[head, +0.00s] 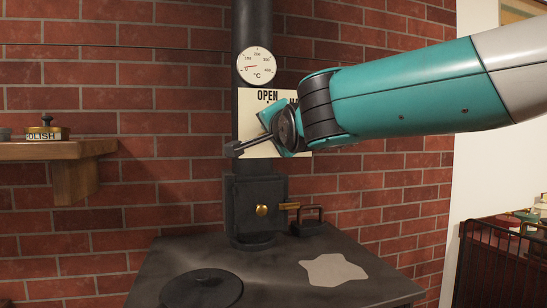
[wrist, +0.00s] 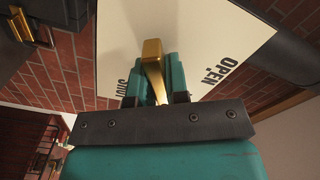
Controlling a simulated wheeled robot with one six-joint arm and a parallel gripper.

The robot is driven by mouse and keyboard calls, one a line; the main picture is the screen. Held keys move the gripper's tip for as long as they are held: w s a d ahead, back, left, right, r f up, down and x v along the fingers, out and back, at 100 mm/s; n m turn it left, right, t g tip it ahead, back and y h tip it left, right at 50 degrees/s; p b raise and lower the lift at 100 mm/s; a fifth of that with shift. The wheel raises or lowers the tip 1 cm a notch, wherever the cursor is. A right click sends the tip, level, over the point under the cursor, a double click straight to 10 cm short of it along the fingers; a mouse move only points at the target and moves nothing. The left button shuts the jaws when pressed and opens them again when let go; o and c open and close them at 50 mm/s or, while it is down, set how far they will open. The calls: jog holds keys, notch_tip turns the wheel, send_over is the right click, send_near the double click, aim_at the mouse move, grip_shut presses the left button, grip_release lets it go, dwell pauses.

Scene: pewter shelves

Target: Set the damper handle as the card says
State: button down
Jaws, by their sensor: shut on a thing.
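The damper handle (wrist: 153,68) is a brass lever in the wrist view. My gripper (wrist: 155,88) is shut on its outer end, with a teal finger on each side. The lever stands over a cream dial plate (wrist: 195,30), between the printed words SHUT and OPEN. In the head view the dial plate (head: 249,108) sits on the stovepipe, with OPEN at its top and part of a second word to the right. I cannot make out a separate card.
A round thermometer (head: 256,66) is on the stovepipe (head: 249,22) above the plate. Below are a dark stove top (head: 270,280), a round lid (head: 201,290) and a brass-knobbed door (head: 243,207). A wooden shelf (head: 85,150) with a polish tin (head: 46,130) is left. A dark rack (head: 490,255) stands right.

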jog(key=m+b, duration=0.1)
jog(key=b, duration=0.1)
jog(key=m+b, duration=0.2)
jog(key=shift+f, duration=0.4)
jog(key=shift+r+m+b, duration=0.15)
jog(key=shift+m+b, duration=1.2)
jog(key=shift+m, duration=0.15)
jog(key=shift+r+m, duration=0.1)
jog(key=shift+m, duration=0.2)
jog(key=c, duration=1.1)
grip_release()
jog(key=b+v, duration=0.4)
jog(key=v, duration=1.3)
jog(key=shift+s+b, duration=0.25)
jog(key=shift+b, duration=0.15)
